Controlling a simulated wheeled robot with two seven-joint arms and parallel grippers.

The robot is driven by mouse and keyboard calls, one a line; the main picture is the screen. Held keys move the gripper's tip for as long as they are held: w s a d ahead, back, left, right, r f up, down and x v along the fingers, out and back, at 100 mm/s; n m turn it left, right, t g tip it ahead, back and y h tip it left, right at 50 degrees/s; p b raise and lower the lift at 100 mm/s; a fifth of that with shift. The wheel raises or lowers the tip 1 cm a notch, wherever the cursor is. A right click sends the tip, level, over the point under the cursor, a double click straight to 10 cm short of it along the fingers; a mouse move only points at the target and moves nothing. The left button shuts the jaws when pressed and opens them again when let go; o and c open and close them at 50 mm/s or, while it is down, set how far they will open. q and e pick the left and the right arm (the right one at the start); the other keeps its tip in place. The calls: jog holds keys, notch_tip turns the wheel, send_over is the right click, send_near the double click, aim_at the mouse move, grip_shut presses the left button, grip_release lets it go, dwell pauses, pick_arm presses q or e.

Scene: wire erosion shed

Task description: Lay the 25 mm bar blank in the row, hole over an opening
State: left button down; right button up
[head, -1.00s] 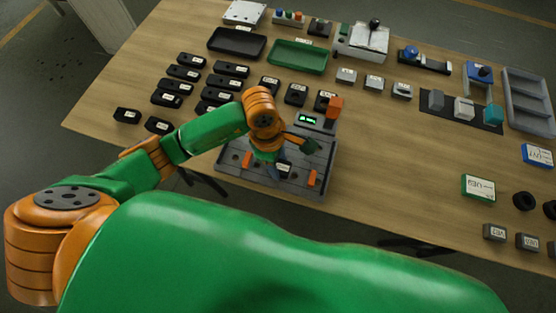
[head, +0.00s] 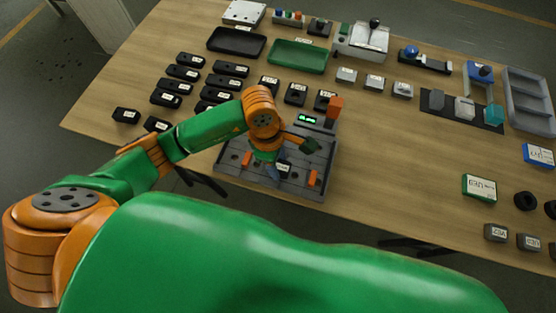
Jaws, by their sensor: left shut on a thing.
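My left gripper (head: 275,168) reaches down over the grey slotted fixture (head: 235,179) at the table's front edge. It is shut on a small dark blank with a white label (head: 284,168), low over the fixture's middle. My wrist hides much of the blank. I cannot tell whether the blank touches the fixture or where its hole lies. Orange blocks stand on the fixture at left (head: 247,158) and right (head: 312,178). A lit green display (head: 308,119) sits at its back. My right gripper is not in view.
Several labelled black blanks (head: 231,69) lie in rows at the left. Behind are a black tray (head: 236,42) and a green tray (head: 297,56). Grey labelled blocks (head: 374,83) stand right of them.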

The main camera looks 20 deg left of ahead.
pick_arm(q)
jog(key=shift+f+b, duration=0.3)
dwell(0.4)
grip_release()
jog(key=shift+r, duration=0.1)
jog(key=shift+r+p, duration=2.65)
jog(key=shift+r, duration=0.9)
jog(key=shift+f, duration=0.1)
